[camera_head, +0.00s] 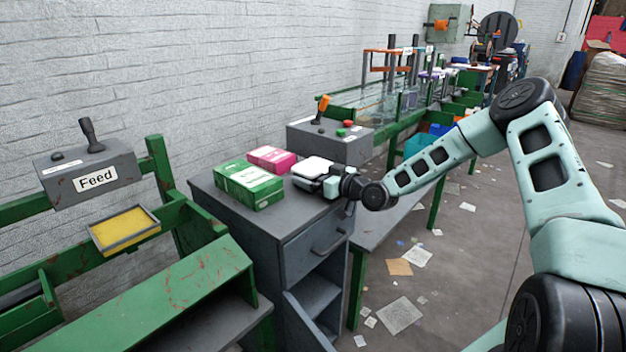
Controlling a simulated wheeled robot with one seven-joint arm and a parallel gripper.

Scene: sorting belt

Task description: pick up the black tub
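My gripper (322,184) is low over the right part of the grey cabinet's top (218,190), reaching in from the right. A small box-like thing with a white top and dark sides (312,167) is right at its far side. It may be the black tub with a pale lid, but I cannot tell for sure. No other black tub shows clearly. The fingers are small and partly hidden, so I cannot tell whether they are open or touch this thing.
A green carton (250,186) and a pink carton (272,158) stand left of my gripper. Behind is a grey control box (330,140) with a lever. A Feed box (88,172) and yellow tray (124,228) are at left. The cabinet door (308,322) hangs open.

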